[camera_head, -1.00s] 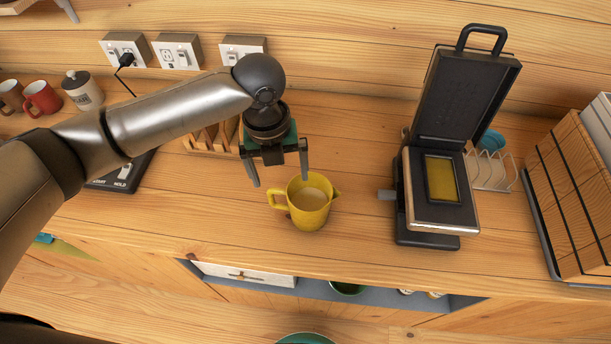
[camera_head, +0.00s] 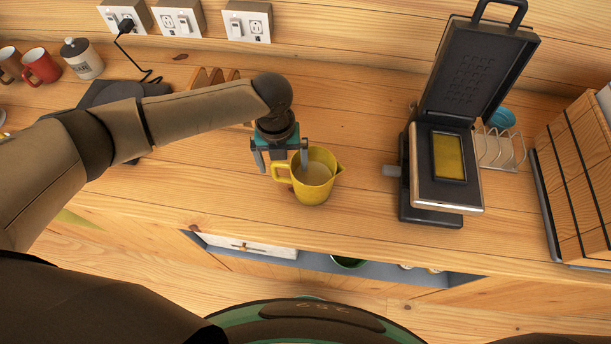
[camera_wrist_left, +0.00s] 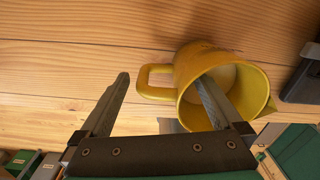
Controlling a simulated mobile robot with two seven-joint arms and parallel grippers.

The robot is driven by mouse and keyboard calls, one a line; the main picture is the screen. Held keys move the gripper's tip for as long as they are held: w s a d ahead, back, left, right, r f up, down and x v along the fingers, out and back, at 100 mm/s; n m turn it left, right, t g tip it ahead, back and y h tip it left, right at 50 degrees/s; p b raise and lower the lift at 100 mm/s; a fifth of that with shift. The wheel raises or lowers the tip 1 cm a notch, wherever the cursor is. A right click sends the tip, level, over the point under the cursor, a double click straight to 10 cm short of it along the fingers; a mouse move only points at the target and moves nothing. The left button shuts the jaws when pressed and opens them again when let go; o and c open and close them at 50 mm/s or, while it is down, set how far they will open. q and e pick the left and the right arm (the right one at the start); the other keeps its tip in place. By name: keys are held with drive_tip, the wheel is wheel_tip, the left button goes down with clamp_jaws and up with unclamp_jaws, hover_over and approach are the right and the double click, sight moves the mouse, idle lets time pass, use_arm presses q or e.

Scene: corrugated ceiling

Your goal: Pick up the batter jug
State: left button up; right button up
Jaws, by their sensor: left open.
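The yellow batter jug (camera_head: 313,190) stands upright on the wooden counter (camera_head: 360,240), with pale batter inside. Its handle points left and its spout points right. My left gripper (camera_head: 282,167) is open at the jug's handle side. In the left wrist view, the jug (camera_wrist_left: 190,62) shows its handle (camera_wrist_left: 148,83) between the spread fingers of my left gripper (camera_wrist_left: 163,82). One finger overlaps the jug's mouth, seemingly inside the rim, and the other is outside, left of the handle. I cannot tell whether either finger touches the jug. My right gripper is not in view.
An open black waffle maker (camera_head: 421,208) stands right of the jug, with a wire rack (camera_head: 502,150) and wooden crate (camera_head: 580,185) beyond. A red mug (camera_head: 40,66) and a lidded white jar (camera_head: 83,64) stand at the back left. Counter in front of the jug is clear.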

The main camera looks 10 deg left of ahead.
sight(302, 177)
use_arm(q)
wheel_tip(302, 177, down, 4)
drive_tip(key=shift+s+f, duration=0.1)
drive_tip(key=shift+s, duration=0.05)
clamp_jaws()
idle(0.9)
